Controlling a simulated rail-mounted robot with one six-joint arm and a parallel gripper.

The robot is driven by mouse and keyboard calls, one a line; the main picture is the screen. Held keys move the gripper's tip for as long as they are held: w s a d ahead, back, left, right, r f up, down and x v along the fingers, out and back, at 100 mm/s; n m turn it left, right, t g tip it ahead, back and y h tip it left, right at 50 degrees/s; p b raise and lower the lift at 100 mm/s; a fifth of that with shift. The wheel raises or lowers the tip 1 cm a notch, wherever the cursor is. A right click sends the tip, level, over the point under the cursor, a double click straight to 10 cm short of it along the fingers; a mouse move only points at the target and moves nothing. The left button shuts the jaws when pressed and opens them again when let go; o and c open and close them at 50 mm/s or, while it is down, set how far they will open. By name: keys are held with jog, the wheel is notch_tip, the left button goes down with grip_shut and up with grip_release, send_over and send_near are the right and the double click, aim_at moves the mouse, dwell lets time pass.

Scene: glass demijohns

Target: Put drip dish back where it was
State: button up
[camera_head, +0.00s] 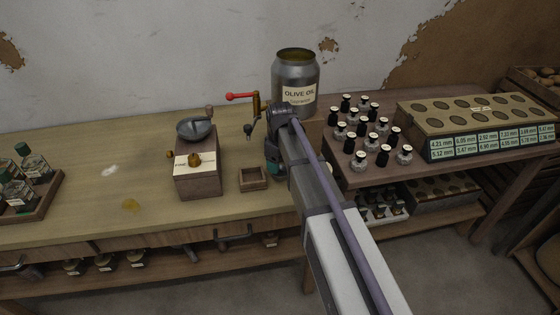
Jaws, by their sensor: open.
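A small square wooden dish (253,180), which looks like the drip dish, sits on the wooden counter near its front edge, just right of the mill. It appears upright, with its hollow facing up. A grey metal can (296,76) labelled OLIVE OIL stands farther back, with a brass tap (257,104) and red lever at its left.
A wooden mill (197,173) with a metal bowl stands left of the dish. A bottle tray (45,199) is at far left. Several small bottles (359,163) and a holed display box (475,112) occupy the right table. The counter's left middle is mostly clear, with stains.

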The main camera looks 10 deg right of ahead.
notch_tip(320, 180, up, 9)
jog(key=p, duration=0.7)
jog(key=s+m, duration=0.8)
jog(key=s, duration=1.4)
jog(key=shift+f+m+b, duration=0.3)
jog(key=shift+f+b, duration=0.05)
